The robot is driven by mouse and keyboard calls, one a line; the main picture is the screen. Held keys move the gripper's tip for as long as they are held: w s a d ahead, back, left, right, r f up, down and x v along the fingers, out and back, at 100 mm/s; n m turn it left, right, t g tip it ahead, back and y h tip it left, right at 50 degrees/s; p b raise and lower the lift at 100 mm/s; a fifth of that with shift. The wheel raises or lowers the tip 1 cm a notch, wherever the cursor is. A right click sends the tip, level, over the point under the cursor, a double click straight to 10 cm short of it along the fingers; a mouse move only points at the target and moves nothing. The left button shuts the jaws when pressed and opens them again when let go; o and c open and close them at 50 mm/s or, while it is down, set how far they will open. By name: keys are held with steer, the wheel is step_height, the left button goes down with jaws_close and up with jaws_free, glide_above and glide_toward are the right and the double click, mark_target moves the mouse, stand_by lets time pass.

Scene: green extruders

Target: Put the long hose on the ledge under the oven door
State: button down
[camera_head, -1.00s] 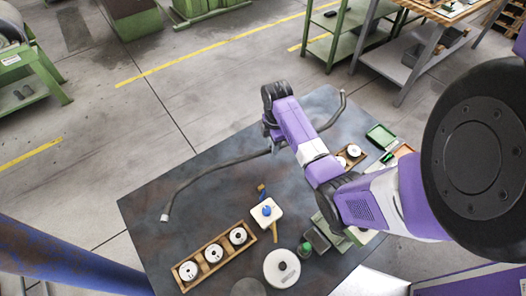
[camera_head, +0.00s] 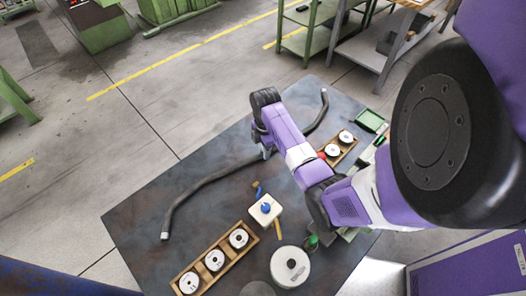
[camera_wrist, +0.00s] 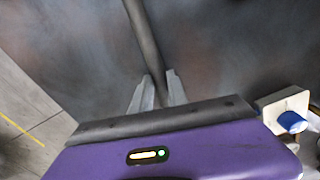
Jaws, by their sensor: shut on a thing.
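The long hose (camera_head: 200,187) is dark grey and bent, with pale ends. It stretches across the dark table from the left side to the far right corner. In the wrist view the hose (camera_wrist: 143,35) runs down between the two grey fingers of my gripper (camera_wrist: 159,80), which are shut on it. In the head view my arm hides the gripped middle part and most of the fingers. I cannot tell whether the hose is clear of the tabletop. No oven door or ledge can be made out.
The table (camera_head: 140,225) holds a wooden tray of white spools (camera_head: 203,285), a white block with a blue knob (camera_head: 265,209), a white disc (camera_head: 291,267), a second spool tray (camera_head: 351,152) and a green tray (camera_head: 371,121). Green shelving (camera_head: 310,35) stands behind on open floor.

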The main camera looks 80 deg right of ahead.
steer(key=c, duration=1.3)
jaws_free()
